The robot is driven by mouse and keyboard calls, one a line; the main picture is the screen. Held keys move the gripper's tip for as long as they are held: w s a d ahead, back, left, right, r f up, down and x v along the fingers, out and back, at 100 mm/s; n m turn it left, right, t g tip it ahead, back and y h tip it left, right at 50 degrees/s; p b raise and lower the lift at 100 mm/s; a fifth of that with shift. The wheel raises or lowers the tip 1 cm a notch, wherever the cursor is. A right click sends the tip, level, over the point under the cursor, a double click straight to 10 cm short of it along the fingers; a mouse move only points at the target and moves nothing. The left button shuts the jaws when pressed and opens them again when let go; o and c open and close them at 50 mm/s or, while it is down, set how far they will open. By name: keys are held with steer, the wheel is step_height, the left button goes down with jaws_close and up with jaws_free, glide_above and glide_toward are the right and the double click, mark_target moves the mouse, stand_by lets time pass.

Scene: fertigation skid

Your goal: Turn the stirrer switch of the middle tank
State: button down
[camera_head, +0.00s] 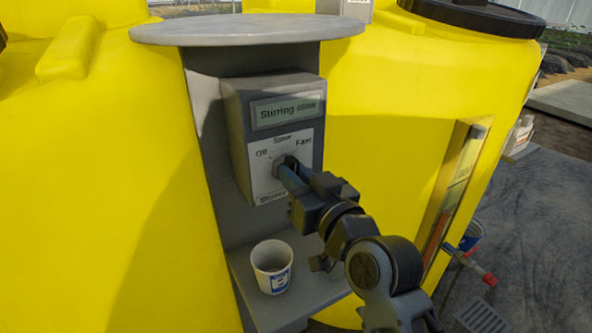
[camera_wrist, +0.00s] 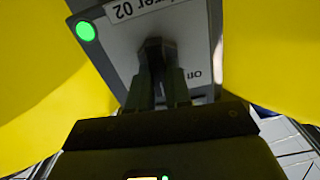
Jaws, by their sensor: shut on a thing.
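The stirrer switch box (camera_head: 232,120) is grey and mounted on a grey post between two yellow tanks. Its display (camera_head: 288,109) reads "Stirring" and a fainter word that looks like "slow". Below it, a pale plate (camera_head: 262,182) is marked Off, Slow and Fast around a dark knob (camera_head: 290,161). My gripper (camera_head: 287,175) is shut on the knob and partly hides it, so its pointer cannot be read. In the wrist view the dark knob (camera_wrist: 153,50) sits between the fingertips of my gripper (camera_wrist: 160,78). A label ending in "02" (camera_wrist: 140,9) and a lit green lamp (camera_wrist: 86,31) show there.
A round grey top (camera_head: 245,29) overhangs the box. The right yellow tank (camera_head: 390,110) carries a level gauge (camera_head: 458,185) and a red-handled valve (camera_head: 484,277).

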steer(key=shift+d+m+p, duration=0.1)
steer(key=shift+m+p, duration=1.75)
steer(key=shift+m, duration=1.95)
steer(key=shift+w+f, duration=0.1)
steer(key=c, duration=1.1)
jaws_free()
steer(key=shift+o, duration=0.2)
steer(key=v, duration=0.7)
steer(key=shift+s+d+b, duration=0.25)
steer(key=shift+s+b, duration=0.1)
steer(key=shift+b, duration=0.1)
